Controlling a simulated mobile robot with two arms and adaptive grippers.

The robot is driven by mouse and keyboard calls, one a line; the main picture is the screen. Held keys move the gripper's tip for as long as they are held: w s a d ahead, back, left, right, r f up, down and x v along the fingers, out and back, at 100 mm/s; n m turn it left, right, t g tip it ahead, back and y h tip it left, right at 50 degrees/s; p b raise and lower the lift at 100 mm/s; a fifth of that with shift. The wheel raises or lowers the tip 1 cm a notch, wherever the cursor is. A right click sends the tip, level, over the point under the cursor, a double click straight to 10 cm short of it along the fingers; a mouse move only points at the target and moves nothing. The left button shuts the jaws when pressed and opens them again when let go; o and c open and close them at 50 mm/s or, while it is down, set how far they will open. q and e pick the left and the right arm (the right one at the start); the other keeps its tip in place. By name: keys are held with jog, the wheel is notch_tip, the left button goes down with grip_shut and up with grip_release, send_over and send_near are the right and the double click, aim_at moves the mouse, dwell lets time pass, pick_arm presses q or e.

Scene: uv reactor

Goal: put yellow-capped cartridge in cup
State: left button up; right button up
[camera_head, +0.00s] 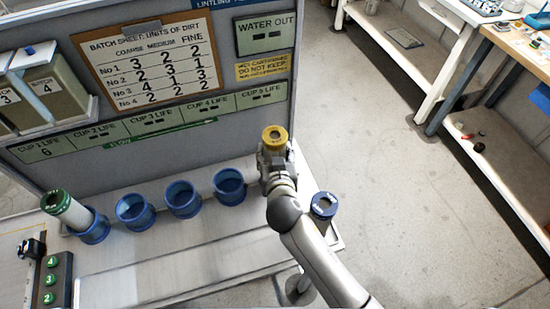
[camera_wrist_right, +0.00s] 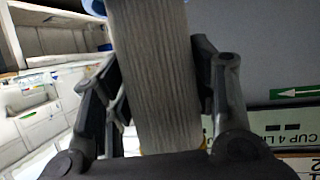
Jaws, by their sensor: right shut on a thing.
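The yellow-capped cartridge (camera_head: 274,137) is upright at the right end of the row of cups. Its grey ribbed body (camera_wrist_right: 155,75) fills the middle of the right wrist view. My right gripper (camera_head: 274,155) is shut on it. Empty blue cups (camera_head: 229,184), (camera_head: 182,199), (camera_head: 135,211) stand in a row to its left. A green-capped cartridge (camera_head: 63,204) leans in the leftmost cup (camera_head: 95,227). In the right wrist view, blue shows at the cartridge's far end; whether it sits inside a cup there I cannot tell. My left gripper is not in view.
A blue-capped cartridge (camera_head: 323,205) stands near the bench's right end, close to my right forearm. The grey panel (camera_head: 160,150) with the batch sheet (camera_head: 150,65) rises behind the cups. A green-button box (camera_head: 56,279) is front left. Floor right is clear.

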jog(key=shift+f, duration=0.95)
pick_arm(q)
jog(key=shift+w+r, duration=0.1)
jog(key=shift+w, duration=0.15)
pick_arm(e)
jog(key=shift+f, duration=0.1)
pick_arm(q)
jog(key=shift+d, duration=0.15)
pick_arm(e)
jog(key=shift+f, duration=0.1)
jog(key=o, duration=0.6)
jog(key=shift+f, duration=0.1)
jog(key=o, duration=0.5)
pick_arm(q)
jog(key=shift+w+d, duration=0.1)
